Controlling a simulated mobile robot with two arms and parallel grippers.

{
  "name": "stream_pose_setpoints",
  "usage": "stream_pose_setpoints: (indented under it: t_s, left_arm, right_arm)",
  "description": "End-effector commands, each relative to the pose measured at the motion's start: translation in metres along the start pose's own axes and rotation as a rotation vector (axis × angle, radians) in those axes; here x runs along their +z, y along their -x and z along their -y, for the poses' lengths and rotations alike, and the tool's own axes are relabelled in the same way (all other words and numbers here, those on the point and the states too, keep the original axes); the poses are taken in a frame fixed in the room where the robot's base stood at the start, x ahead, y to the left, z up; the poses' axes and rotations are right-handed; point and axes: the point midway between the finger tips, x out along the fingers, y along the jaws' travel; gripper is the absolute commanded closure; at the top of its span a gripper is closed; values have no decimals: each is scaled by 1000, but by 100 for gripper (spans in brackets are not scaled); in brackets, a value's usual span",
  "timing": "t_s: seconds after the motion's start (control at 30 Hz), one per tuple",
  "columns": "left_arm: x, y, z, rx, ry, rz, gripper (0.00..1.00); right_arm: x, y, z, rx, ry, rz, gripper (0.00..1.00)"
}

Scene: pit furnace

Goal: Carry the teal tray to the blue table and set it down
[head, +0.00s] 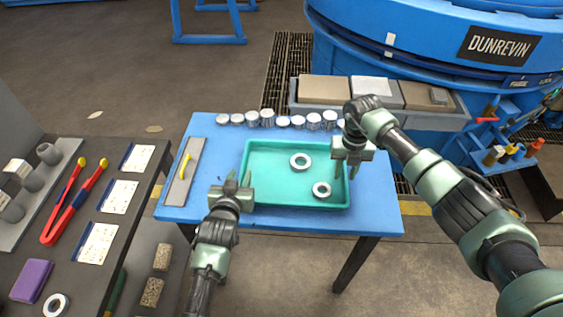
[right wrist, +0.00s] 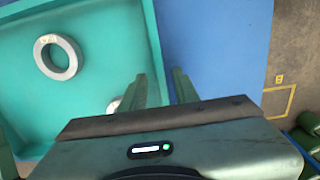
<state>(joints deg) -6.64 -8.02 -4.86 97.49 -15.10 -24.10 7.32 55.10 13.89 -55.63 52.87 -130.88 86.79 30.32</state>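The teal tray (head: 275,160) lies on the blue table (head: 379,205), with two grey rings (head: 300,162) (head: 321,190) inside. My left gripper (head: 238,179) is at the tray's left wall near its front corner; its fingers look spread, one on each side of the wall. My right gripper (head: 354,170) is at the tray's right wall. In the right wrist view, its two fingers (right wrist: 167,90) are apart, with the tray's right wall (right wrist: 153,40) running down between them. I cannot tell how far the fingertips reach below the rim.
A row of several silver-topped cylinders (head: 267,118) lines the table's back edge. A grey strip with a yellow-handled tool (head: 184,166) lies at the table's left. A dark bench (head: 75,270) stands left, and the big blue furnace (head: 440,50) stands behind.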

Motion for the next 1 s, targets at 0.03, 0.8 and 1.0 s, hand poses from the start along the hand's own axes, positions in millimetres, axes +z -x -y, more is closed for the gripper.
stream_pose_setpoints:
  t_s: [0.03, 0.8, 1.0]
  left_arm:
    - [1, 10, 0, 0, 0, 0, 69]
    - [0, 68, -1, 1, 0, 0, 69]
    - [0, 68, -1, 1, 0, -1, 69]
  right_arm:
    - [0, 0, 0, 0, 0, 0, 69]
    - [2, 34, 1, 0, 1, 6, 69]
    - [1, 78, 1, -2, 1, 5, 69]
